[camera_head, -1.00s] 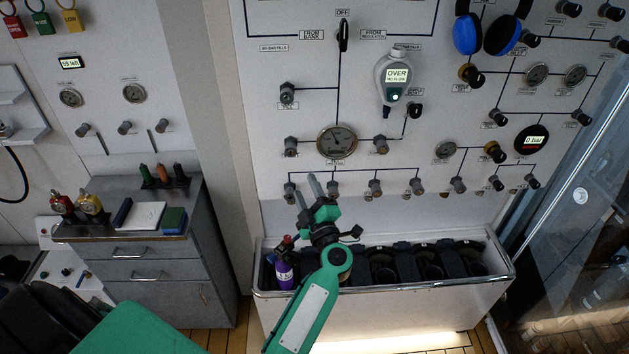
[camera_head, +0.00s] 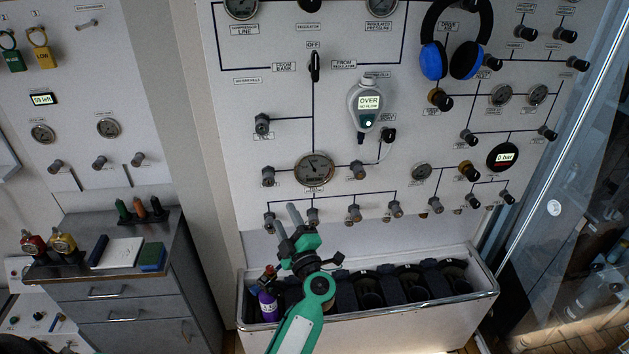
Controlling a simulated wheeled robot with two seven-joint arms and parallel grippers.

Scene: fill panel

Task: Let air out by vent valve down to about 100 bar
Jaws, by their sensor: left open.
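A fill panel (camera_head: 235,205) stands ahead with several small valve knobs. A large round dial gauge (camera_head: 314,168) sits at its middle, with a valve knob on its left (camera_head: 268,176) and another on its right (camera_head: 357,170). A further valve (camera_head: 262,124) is higher up on the left. The valve labels are too small to read, so I cannot tell which one is the vent valve, and the dial's reading is unclear. My left gripper (camera_head: 287,220) is open and empty, pointing up below the big gauge, near the lower valve row. My right gripper is out of view.
A grey meter (camera_head: 369,104) reading "OVER" and blue headphones (camera_head: 452,45) hang on the panel. A digital gauge (camera_head: 503,157) reads 0 bar. A metal trough (camera_head: 400,310) under the panel holds a purple cylinder (camera_head: 268,305). A grey cabinet (camera_head: 130,290) stands left; a glass door (camera_head: 570,220) is right.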

